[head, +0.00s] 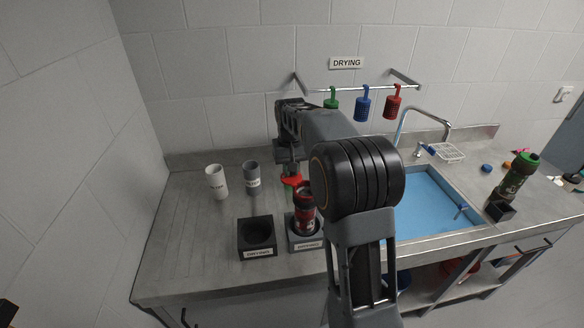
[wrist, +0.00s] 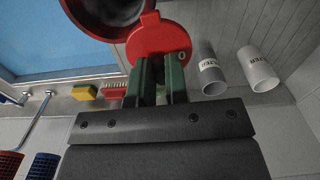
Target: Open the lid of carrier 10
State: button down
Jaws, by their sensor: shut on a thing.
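The red carrier (head: 305,213) stands upright in the right one of two dark holders (head: 305,243). Its number cannot be read in the head view. In the wrist view its red rim and dark open mouth (wrist: 108,8) show at the top. The round red lid (wrist: 150,38) lies beside the mouth, swung off it; a small light mark shows near its edge. The lid also shows in the head view (head: 291,181), just behind the carrier's top. My gripper (wrist: 163,65) is shut on the lid; its green fingers reach to the lid's edge. My arm hides part of the carrier's right side.
An empty dark holder (head: 257,236) stands left of the carrier. A white cup (head: 216,182) and a grey cup (head: 252,177) stand behind. A blue basin (head: 430,195) lies right. A green-lidded carrier (head: 518,175) stands far right. Green, blue and red baskets hang from a rail (head: 350,89).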

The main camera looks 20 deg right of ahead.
jog(key=shift+a, duration=0.1)
dwell(0.3)
jog(key=c, duration=1.1)
grip_release()
jog(key=shift+r, duration=0.1)
notch_tip(320, 180, up, 14)
jog(key=shift+f, duration=0.2)
